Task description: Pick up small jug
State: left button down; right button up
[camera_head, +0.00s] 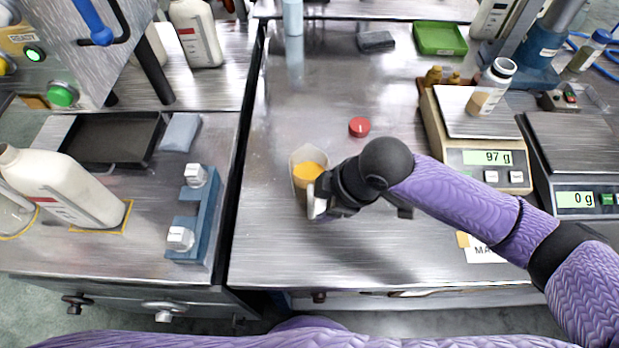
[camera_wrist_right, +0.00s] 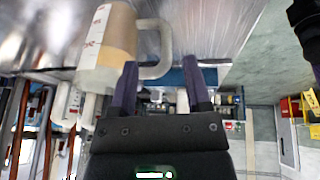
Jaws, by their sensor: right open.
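The small jug (camera_head: 297,160) stands on the steel table in the head view, with orange-yellow liquid inside. My right gripper (camera_head: 320,205) is just at its right front side, partly covering it. In the right wrist view the jug (camera_wrist_right: 108,45) is at the upper left, with a pale scale strip and a translucent handle. My right gripper (camera_wrist_right: 160,72) is open there. The handle (camera_wrist_right: 165,45) lies ahead of and between the fingertips as seen; whether they touch it I cannot tell. My left gripper does not show.
A red cap (camera_head: 359,127) lies behind the jug. A scale (camera_head: 488,165) reading 97 g holds a small bottle (camera_head: 490,88); another scale (camera_head: 575,165) reads 0 g. A green tray (camera_head: 440,38) is at the back. The table left of the jug is clear.

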aim_at(313, 217)
jog(key=x, duration=0.2)
jog(key=b+x, duration=0.1)
jog(key=x, duration=0.1)
jog(key=b+x, duration=0.1)
jog(key=x, duration=0.1)
jog(key=shift+s, duration=0.3)
jog(key=shift+r, duration=0.1)
grip_shut()
dwell(0.8)
